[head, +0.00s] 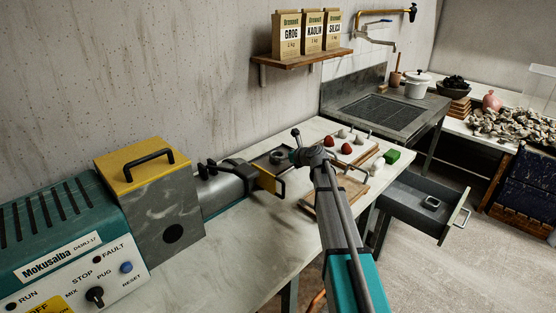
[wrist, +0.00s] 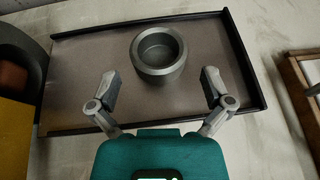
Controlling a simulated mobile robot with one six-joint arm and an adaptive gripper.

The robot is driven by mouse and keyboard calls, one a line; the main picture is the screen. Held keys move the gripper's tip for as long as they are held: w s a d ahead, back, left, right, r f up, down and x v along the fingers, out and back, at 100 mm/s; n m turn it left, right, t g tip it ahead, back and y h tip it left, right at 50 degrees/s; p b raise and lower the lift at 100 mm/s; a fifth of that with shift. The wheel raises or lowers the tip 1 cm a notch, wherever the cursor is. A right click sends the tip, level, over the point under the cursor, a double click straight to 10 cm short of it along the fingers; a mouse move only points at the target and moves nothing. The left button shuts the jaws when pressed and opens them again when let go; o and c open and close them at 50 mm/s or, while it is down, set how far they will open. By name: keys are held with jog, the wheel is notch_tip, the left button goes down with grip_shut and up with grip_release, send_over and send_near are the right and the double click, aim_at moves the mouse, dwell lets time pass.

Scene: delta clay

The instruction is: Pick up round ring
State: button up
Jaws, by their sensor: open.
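The round ring (wrist: 160,77) is a thick grey metal piece with a wide round opening. It sits on a dark-rimmed tray (wrist: 75,75) in the wrist view, just ahead of and between my fingers. My gripper (wrist: 159,84) is open, one finger on each side, with nothing between the fingertips. In the head view the ring (head: 279,158) shows small on the bench tray, partly hidden by my gripper (head: 297,146).
The pug mill (head: 150,215) with its metal barrel stands left of the tray. A wooden board (head: 308,203) with a handle lies to the right. An open drawer (head: 405,203) holding a squarish grey ring (head: 432,203) juts out below the bench.

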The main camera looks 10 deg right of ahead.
aim_at(273, 155)
jog(key=b+x, duration=0.2)
jog(key=x, duration=0.2)
jog(key=shift+f, duration=0.25)
jog(key=shift+w+a+f, duration=0.15)
jog(key=shift+w+a, duration=0.2)
jog(key=c, duration=1.1)
